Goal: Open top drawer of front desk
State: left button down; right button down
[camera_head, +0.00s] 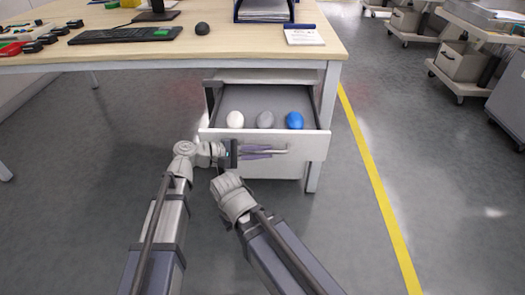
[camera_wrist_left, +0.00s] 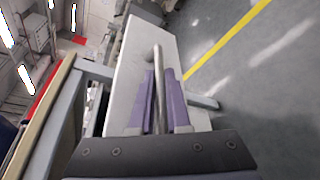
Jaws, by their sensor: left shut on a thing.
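The top drawer (camera_head: 318,144) of the front desk (camera_head: 334,50) is pulled out. Its grey inside shows a white, a grey and a blue egg-shaped object (camera_head: 295,120) in a row. My left gripper (camera_head: 270,152) is at the drawer front, shut on the bar handle (camera_head: 282,152). In the left wrist view the purple fingers (camera_wrist_left: 160,100) lie on both sides of the metal handle (camera_wrist_left: 158,65), against the white drawer front (camera_wrist_left: 130,80). My right arm (camera_head: 235,195) is below the drawer front; its fingertips cannot be made out.
On the desk top are a keyboard (camera_head: 125,34), a mouse (camera_head: 202,28), a paper tray (camera_head: 264,10) and a notepad (camera_head: 304,36). Trolleys (camera_head: 470,65) stand at the right. The floor between them and the desk, with a yellow line (camera_head: 370,165), is clear.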

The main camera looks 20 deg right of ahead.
pick_arm(q)
jog(key=c, duration=0.9)
grip_release()
jog(key=p+v, duration=0.1)
jog(key=v, duration=0.7)
jog(key=shift+p, duration=0.3)
